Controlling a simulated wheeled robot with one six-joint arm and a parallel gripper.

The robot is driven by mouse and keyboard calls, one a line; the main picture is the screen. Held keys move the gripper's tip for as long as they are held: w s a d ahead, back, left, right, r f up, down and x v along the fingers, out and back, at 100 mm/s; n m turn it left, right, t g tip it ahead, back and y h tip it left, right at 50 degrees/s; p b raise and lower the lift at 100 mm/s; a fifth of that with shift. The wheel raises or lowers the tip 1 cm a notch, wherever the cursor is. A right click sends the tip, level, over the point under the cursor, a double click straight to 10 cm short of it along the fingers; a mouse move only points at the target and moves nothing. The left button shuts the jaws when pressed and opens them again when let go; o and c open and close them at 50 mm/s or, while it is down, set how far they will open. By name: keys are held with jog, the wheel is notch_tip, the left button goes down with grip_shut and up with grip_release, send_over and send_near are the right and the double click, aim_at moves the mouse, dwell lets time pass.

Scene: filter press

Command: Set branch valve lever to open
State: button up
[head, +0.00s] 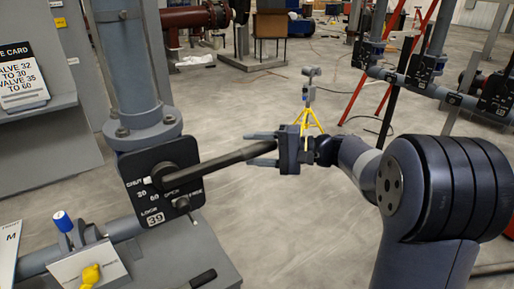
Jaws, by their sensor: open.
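The branch valve lever (225,159) is a dark bar on a round hub in front of a black dial plate (142,203). The plate has white marks that read SHUT, 20, 60 and what looks like OPEN, and a tag 39 below. A small white pointer on the hub sits by SHUT. The lever points right and slightly up. My gripper (249,149) is open at the lever's far end, with one finger above and one below the bar. Whether either finger touches it cannot be told.
A blue-topped knob (62,221) and a yellow knob (91,274) stand at lower left. A card (22,77) listing valves 32 and 35 is on a shelf. More valves (424,69) line a pipe at upper right. A yellow tripod (308,113) stands behind my gripper on open floor.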

grip_shut()
dwell(0.5)
